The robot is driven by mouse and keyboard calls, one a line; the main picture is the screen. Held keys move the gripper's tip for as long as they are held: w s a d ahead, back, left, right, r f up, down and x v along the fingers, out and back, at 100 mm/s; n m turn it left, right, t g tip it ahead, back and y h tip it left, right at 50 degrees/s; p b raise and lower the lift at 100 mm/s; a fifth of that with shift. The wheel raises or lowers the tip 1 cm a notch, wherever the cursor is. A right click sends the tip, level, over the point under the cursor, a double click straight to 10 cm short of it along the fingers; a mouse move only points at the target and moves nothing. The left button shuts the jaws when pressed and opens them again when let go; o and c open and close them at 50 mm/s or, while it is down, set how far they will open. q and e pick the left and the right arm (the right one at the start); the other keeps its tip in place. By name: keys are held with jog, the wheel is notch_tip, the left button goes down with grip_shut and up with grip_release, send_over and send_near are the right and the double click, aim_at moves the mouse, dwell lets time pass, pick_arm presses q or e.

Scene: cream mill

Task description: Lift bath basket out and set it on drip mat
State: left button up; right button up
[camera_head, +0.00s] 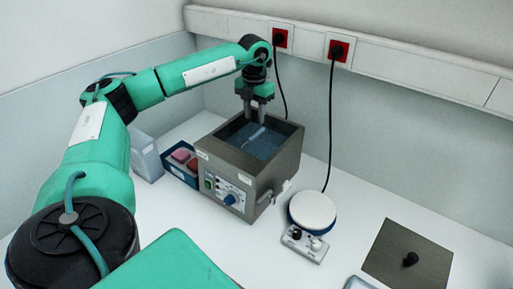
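The water bath (281,167) is a grey-brown metal box with an open top and a control panel facing front left. Inside it is a blue interior with a small pale bar (256,136), which may be the basket's handle; the basket itself is hard to make out. My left gripper (255,117) points down over the bath's opening, its fingers apart, with the tips just above the pale bar. I see no clear grip on anything. I cannot pick out a drip mat with certainty. My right gripper is out of view.
Left of the bath stand a pale bin (146,158) and a blue box (180,164) with reddish items. Right of it are a round-topped hotplate (313,211) and a dark flat plate with a black knob (410,252). A pale tray edge shows at the bottom. White table is free between.

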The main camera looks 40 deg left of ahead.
aim_at(256, 133)
pick_arm(q)
jog(key=f+p, duration=0.1)
jog(key=f, duration=0.1)
jog(key=f+p, duration=0.1)
jog(key=f, duration=0.1)
jog(key=f+p, duration=0.1)
jog(key=f, duration=0.2)
jog(key=shift+w+d+f, duration=0.1)
jog(key=shift+d, duration=0.15)
jog(key=shift+f+p, duration=0.3)
jog(key=shift+f, duration=0.2)
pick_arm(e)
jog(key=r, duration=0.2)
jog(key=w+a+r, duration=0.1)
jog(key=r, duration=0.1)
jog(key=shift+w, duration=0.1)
pick_arm(q)
grip_shut()
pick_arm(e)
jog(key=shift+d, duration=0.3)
